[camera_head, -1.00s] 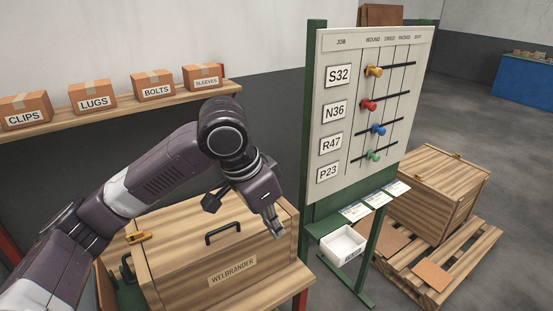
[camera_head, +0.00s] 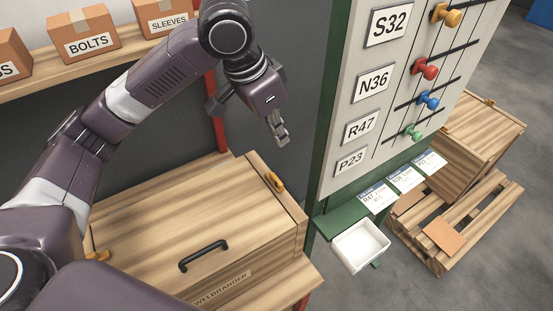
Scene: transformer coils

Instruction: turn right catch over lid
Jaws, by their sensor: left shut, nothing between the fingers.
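The wooden crate's lid (camera_head: 165,215) is closed on the crate, with a black handle (camera_head: 203,255) near its front. The right catch (camera_head: 273,181) is a small orange piece at the lid's right edge; it appears to lie roughly along that edge. The left catch (camera_head: 98,255) shows only partly beside my arm at the lid's left edge. My left gripper (camera_head: 281,138) is shut and empty, pointing down above and beyond the right catch, apart from it in the picture. My right gripper is not in view.
A job board (camera_head: 350,95) on a green stand rises close to the right of the crate. A white bin (camera_head: 361,246) is fixed below it. A shelf (camera_head: 60,65) with labelled boxes is behind.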

